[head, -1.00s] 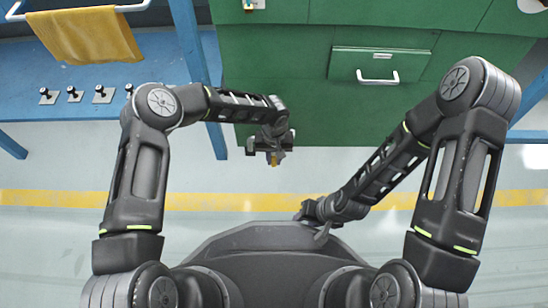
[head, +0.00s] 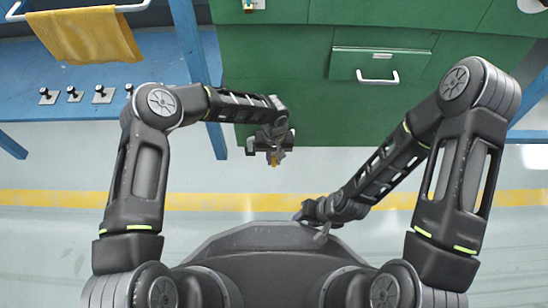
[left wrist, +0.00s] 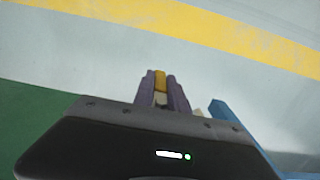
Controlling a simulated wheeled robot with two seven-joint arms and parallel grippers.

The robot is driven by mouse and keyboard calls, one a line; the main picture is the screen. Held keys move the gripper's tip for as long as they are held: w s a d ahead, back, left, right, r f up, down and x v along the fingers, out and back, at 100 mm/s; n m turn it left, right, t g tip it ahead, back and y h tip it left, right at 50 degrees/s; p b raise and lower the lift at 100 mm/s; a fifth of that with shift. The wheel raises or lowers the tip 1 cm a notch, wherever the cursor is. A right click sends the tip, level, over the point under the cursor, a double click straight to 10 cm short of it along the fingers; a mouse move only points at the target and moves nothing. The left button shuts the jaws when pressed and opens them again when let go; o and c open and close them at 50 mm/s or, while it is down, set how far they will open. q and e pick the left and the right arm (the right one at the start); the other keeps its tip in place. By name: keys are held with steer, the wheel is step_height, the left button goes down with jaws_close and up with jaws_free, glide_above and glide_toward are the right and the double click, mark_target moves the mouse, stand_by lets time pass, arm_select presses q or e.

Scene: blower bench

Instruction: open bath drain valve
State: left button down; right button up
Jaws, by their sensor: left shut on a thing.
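My left gripper (head: 273,158) hangs in front of the lower edge of the green cabinet in the head view, pointing down. It is shut on a small yellow piece (left wrist: 160,81), which shows between its purple fingers in the left wrist view. Whether this piece is the handle of the drain valve, I cannot tell; its lower part is hidden by the fingers. My right gripper (head: 318,222) is low, near my base, at the middle right; its fingers are too small and dark to read.
A green cabinet (head: 290,60) with a drawer handle (head: 378,77) stands ahead. A blue bench (head: 70,110) at left carries several black knobs. A yellow cloth (head: 85,35) hangs on a rail. Floor before the cabinet is clear.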

arm_select(q)
steer(key=shift+d+h, duration=0.1)
steer(key=shift+h, duration=0.2)
steer(key=shift+d+r+h+b, duration=0.2)
steer(key=shift+d+h, duration=0.2)
steer(key=shift+h, duration=0.65)
steer(key=shift+d+r+h+b, duration=0.1)
steer(key=shift+d+h+b, duration=0.2)
steer(key=shift+h, duration=0.8)
steer(key=shift+d+r+h+b, duration=0.15)
steer(key=shift+d+h, duration=0.3)
steer(key=shift+h, duration=0.6)
steer(key=c, duration=1.3)
jaws_free()
steer(key=shift+c, duration=0.2)
